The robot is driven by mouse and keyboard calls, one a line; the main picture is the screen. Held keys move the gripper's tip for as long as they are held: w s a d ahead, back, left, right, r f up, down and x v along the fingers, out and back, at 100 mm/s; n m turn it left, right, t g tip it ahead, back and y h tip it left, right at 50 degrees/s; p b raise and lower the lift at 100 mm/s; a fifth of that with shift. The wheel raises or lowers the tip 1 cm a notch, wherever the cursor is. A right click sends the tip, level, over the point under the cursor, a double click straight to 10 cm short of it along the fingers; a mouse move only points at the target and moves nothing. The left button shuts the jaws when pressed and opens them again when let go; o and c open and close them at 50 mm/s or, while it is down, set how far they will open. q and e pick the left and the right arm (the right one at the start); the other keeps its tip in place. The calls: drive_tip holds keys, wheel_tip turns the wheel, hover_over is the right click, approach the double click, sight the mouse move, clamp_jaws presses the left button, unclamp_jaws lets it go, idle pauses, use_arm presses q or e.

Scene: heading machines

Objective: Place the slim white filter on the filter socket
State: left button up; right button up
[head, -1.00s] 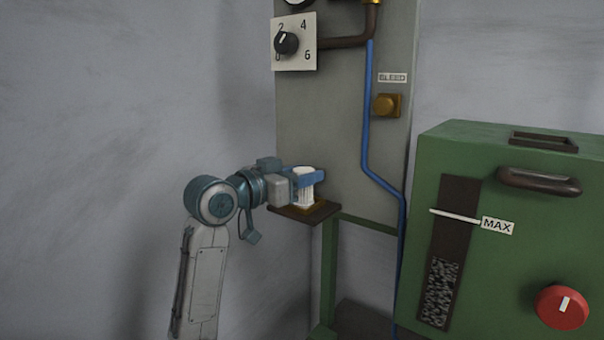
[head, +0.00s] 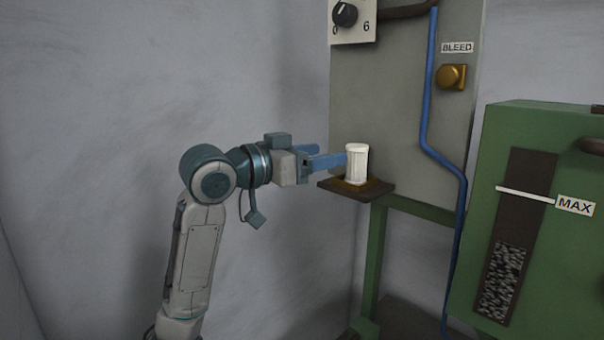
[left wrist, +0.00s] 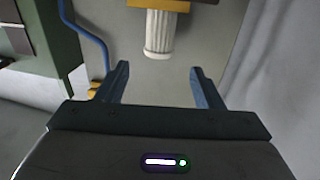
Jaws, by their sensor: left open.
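The slim white filter (head: 357,164) stands upright on the brass-coloured filter socket (head: 349,184) on the small brown shelf. In the left wrist view, which looks upside down, the ribbed filter (left wrist: 159,34) meets the yellow socket (left wrist: 161,5) at the top of the picture. My left gripper (head: 331,156) is open, its blue fingers pointing toward the filter from the left. In the left wrist view, the space between the fingertips (left wrist: 160,69) is empty and the filter is just beyond them. My right gripper is not in view.
A grey panel (head: 400,110) rises behind the shelf (head: 330,185), with a dial (head: 345,14), a BLEED knob (head: 452,77) and a blue pipe (head: 425,110). A green machine (head: 530,125) stands at the right. Free room lies left of the shelf.

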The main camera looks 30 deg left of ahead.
use_arm(q)
drive_tip(key=shift+b+v, duration=0.7)
drive_tip(key=shift+v, duration=1.05)
drive_tip(key=shift+o, duration=0.3)
drive_tip(key=shift+d, duration=0.1)
